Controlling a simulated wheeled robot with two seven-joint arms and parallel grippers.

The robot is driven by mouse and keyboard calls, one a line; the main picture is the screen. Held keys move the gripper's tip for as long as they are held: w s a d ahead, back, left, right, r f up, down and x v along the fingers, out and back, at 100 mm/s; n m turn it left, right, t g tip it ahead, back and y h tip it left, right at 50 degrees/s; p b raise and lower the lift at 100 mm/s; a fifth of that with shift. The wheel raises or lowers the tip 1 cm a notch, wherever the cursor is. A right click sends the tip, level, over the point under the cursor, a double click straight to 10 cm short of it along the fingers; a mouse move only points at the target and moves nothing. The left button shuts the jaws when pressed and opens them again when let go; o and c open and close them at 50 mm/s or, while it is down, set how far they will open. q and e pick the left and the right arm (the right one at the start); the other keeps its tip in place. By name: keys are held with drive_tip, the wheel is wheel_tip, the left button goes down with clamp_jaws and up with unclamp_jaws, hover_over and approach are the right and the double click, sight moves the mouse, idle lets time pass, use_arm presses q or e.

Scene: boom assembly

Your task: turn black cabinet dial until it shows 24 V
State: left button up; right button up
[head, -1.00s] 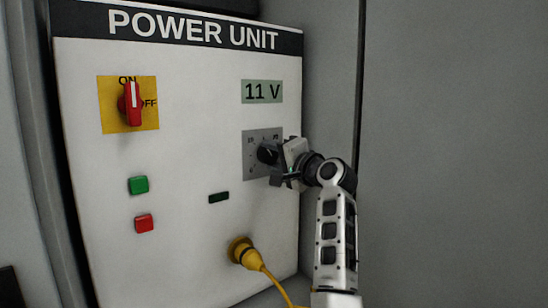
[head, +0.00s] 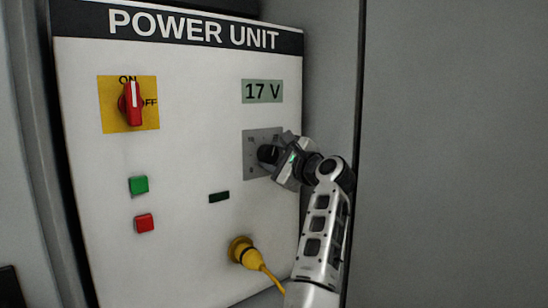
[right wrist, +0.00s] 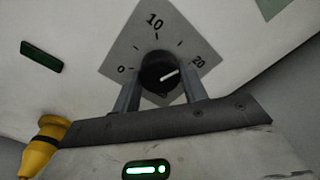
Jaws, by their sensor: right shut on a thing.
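The black dial (head: 267,154) sits on a grey scale plate (head: 252,136) on the front of the white power unit cabinet (head: 100,260). The display (head: 262,91) above it reads 17 V. My right gripper (head: 276,155) is at the dial from the right, shut on it. In the right wrist view the dial (right wrist: 158,70) is between the two fingers of the right gripper (right wrist: 160,90). Its white pointer line points toward the right, near the 20 mark. The lower part of the scale is partly hidden. My left gripper is not in view.
A red rotary switch (head: 132,104) on a yellow plate stands at ON. Below it are a green button (head: 138,185) and a red button (head: 144,223). A yellow plug (head: 240,251) with a cable is under the dial. A grey wall (head: 460,150) fills the right.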

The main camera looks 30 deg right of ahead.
drive_tip(key=m, duration=0.6)
drive_tip(key=shift+a+f+m, duration=0.1)
drive_tip(key=shift+m, duration=0.2)
drive_tip(key=m, duration=0.5)
drive_tip(key=shift+m, duration=0.4)
drive_tip(key=o, duration=1)
drive_tip(key=shift+s, duration=0.1)
